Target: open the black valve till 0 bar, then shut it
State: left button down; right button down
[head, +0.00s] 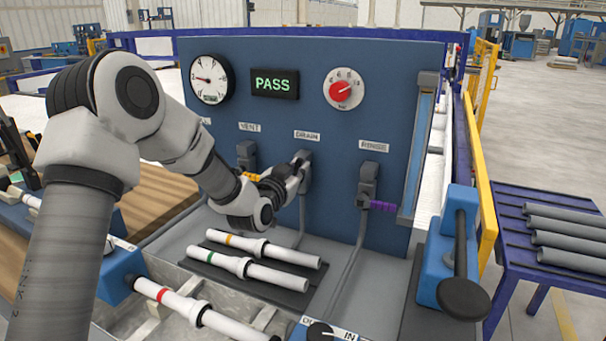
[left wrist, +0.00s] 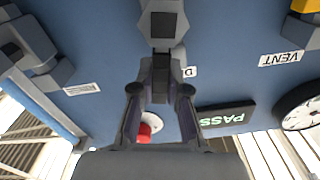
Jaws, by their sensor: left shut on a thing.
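The valve under the DRAIN label (head: 307,135) on the blue panel (head: 290,75) is mostly hidden by my left gripper (head: 296,168). Part of its grey body (head: 304,184) shows. In the left wrist view, my left gripper (left wrist: 160,88) is shut at the valve (left wrist: 162,25), its fingers closed on the dark handle. The handle's exact angle is hard to tell. The round pressure gauge (head: 211,80) has a needle pointing left; its numbers are too small to read. The display (head: 275,83) reads PASS in green. My right gripper is not in view.
The VENT valve (head: 247,153) with a yellow handle is left of it, and the RINSE valve (head: 368,183) with a purple handle is right. A red knob (head: 341,91) sits above. White pipes (head: 262,249) lie below on a dark rest. Grey pipes (head: 568,240) lie on the right table.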

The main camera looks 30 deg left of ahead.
pick_arm(q)
jog(key=shift+a+n+b, duration=0.2)
jog(key=shift+a+n, duration=0.15)
jog(key=shift+n, duration=0.35)
jog(key=shift+a+n+b, duration=0.15)
jog(key=shift+a+n, duration=0.15)
jog(key=shift+n, duration=0.4)
jog(key=c, duration=1.1)
grip_release()
jog(key=shift+c, duration=0.2)
jog(key=s, duration=1.2)
jog(key=shift+d, duration=0.3)
